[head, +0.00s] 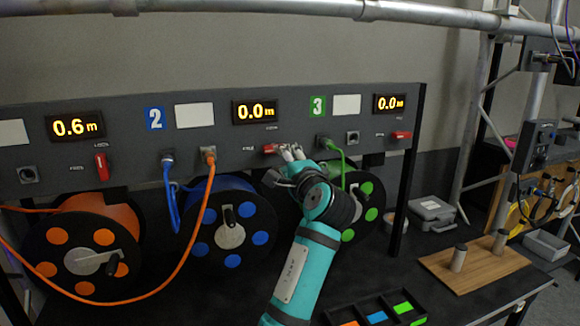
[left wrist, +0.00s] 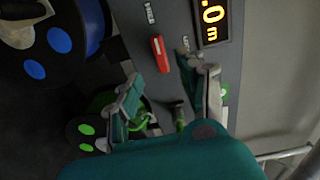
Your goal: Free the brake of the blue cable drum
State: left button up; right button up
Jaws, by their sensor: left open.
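The blue cable drum (head: 205,251), with blue discs on its black face, sits below panel 2. Its red brake lever (head: 270,148) lies horizontal on the panel under the 0.0 m display; the lever also shows in the left wrist view (left wrist: 158,52), where part of the drum (left wrist: 58,40) is at upper left. My left gripper (head: 290,153) is open, at the panel just right of the lever. In the left wrist view its fingers (left wrist: 165,80) are spread, with the lever beyond and roughly between their tips; I cannot tell whether they touch it. My right gripper is not in view.
The orange drum's lever (head: 101,166) stands vertical; the green drum's lever (head: 401,135) lies horizontal. An orange cable (head: 190,255) hangs in a loop before the drums; a blue cable (head: 170,200) and a green cable (head: 343,165) hang from sockets. A compartment tray (head: 345,315) lies in front.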

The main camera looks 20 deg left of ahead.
pick_arm(q)
jog(key=shift+v, duration=1.5)
jog(key=shift+f, duration=0.1)
